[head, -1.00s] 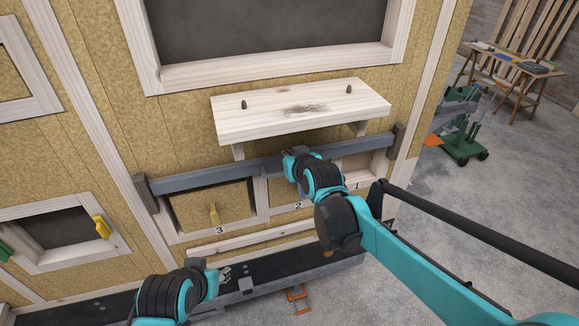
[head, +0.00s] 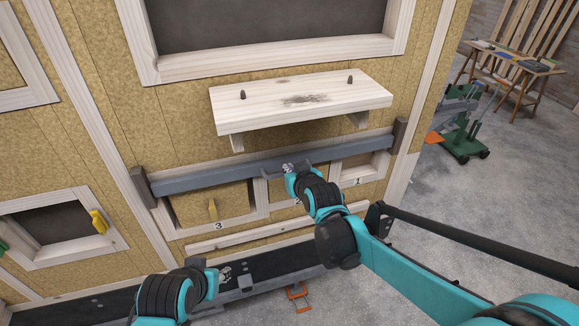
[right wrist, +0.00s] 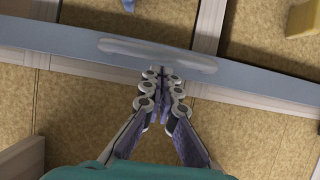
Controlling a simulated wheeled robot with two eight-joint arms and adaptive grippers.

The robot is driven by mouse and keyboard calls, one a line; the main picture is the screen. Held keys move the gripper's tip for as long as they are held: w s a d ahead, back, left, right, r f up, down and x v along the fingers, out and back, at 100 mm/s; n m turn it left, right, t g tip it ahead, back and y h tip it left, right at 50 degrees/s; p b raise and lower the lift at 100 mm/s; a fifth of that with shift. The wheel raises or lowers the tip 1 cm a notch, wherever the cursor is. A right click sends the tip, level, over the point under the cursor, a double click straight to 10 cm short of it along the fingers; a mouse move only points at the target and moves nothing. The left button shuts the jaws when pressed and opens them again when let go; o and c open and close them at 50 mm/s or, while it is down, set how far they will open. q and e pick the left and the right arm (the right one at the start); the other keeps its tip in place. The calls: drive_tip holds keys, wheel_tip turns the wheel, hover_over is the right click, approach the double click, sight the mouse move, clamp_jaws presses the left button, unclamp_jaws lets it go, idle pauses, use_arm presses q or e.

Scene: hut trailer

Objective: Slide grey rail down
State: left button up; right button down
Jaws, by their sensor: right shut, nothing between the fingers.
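The grey rail (head: 215,178) runs across the hut wall under the wooden shelf, between two dark end brackets (head: 144,187). It covers the upper part of the numbered openings. My right gripper (head: 288,170) is at the middle of the rail. In the right wrist view the gripper (right wrist: 162,72) is shut and empty, its tips overlapping the rail (right wrist: 245,79) beside a pale raised strip (right wrist: 158,54). I cannot tell if the tips press on it. My left gripper (head: 212,276) is low at the left, away from the rail; its jaw state is unclear.
The wooden shelf (head: 300,98) juts out above the rail. A dark ledge (head: 255,272) runs below.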

use_arm(q)
drive_tip(key=shift+f, duration=0.55)
use_arm(e)
drive_tip(key=shift+f, duration=0.75)
use_arm(q)
drive_tip(key=shift+r, duration=0.1)
use_arm(e)
drive_tip(key=shift+r, duration=0.1)
